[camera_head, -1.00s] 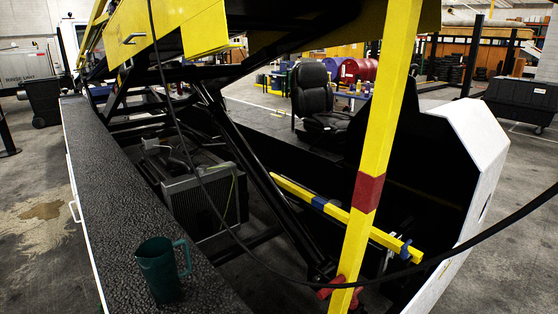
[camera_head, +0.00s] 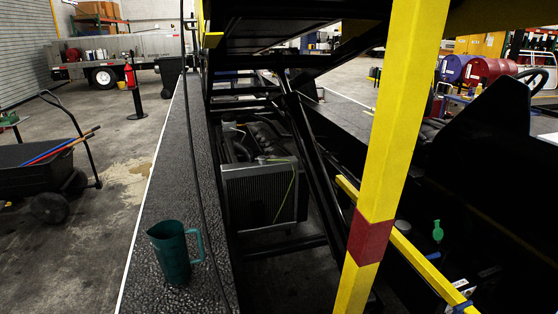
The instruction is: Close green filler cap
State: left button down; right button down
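A small green cap (camera_head: 437,232) shows low on the right, inside the dark bay of the belt loader, just behind the yellow bar. It appears to stand upright, with a small green part at its lower side. It is too small to tell exactly how it sits on its filler neck. Neither of my grippers is in view.
A thick yellow post (camera_head: 391,130) with a red band rises in front of the bay, left of the cap. A yellow bar (camera_head: 402,246) slants beside the cap. A dark green jug (camera_head: 171,254) stands on the black side deck (camera_head: 160,200). A radiator (camera_head: 262,195) sits mid-bay.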

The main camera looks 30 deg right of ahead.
aim_at(438, 232)
jog(key=k+l+u, duration=0.1)
jog(key=l, duration=0.3)
jog(key=k+l+u, duration=0.1)
jog(key=l, duration=0.25)
jog(key=k+l, duration=0.15)
jog(key=l, duration=0.25)
jog(key=k+l+u, duration=0.15)
jog(key=l, duration=0.2)
jog(key=k+l+u, duration=0.1)
jog(key=l, duration=0.3)
jog(key=k+l+u, duration=0.1)
jog(key=k+l, duration=0.1)
jog(key=l, duration=0.1)
